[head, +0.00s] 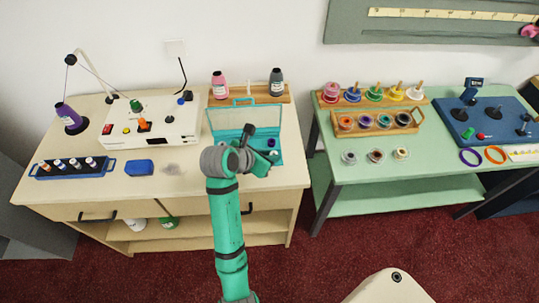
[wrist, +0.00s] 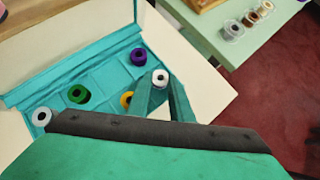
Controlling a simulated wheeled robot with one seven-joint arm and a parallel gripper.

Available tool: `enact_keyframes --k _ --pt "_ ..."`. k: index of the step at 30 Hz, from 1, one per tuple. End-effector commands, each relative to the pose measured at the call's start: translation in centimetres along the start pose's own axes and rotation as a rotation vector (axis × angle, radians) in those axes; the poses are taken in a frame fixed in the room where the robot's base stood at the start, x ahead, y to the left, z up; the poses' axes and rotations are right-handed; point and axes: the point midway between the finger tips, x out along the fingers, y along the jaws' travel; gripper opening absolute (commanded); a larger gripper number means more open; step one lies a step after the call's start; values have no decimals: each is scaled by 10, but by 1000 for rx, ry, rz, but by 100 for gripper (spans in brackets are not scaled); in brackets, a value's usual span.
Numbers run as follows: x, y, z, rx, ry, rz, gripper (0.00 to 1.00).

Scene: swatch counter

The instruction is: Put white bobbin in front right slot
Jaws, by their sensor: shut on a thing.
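The open teal bobbin box (head: 231,118) stands at the right end of the cream counter, its lid up at the back. My gripper (wrist: 161,84) is shut on the white bobbin (wrist: 160,77), which sits between the fingertips at the box's right side. I cannot tell whether the bobbin touches the slot floor. In the wrist view, a purple bobbin (wrist: 139,56) is just behind it and a yellow bobbin (wrist: 126,99) to its left, partly hidden by a finger. A green bobbin (wrist: 78,94) and a pale grey bobbin (wrist: 41,117) lie farther left. My gripper hides part of the box front.
A white sewing machine (head: 160,124) and a blue block (head: 139,167) are left of the box. A wooden rack (head: 283,98) with thread cones stands behind it. A green table (head: 350,177) with spool racks is across a gap to the right.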

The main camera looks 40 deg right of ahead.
Motion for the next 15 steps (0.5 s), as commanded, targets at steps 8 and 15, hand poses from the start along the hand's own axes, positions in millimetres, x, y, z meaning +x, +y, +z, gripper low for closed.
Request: enact_keyframes --k 8,15 --pt "9 -3 -10 -11 25 -12 27" --pt "10 -4 -10 -10 25 -14 27"
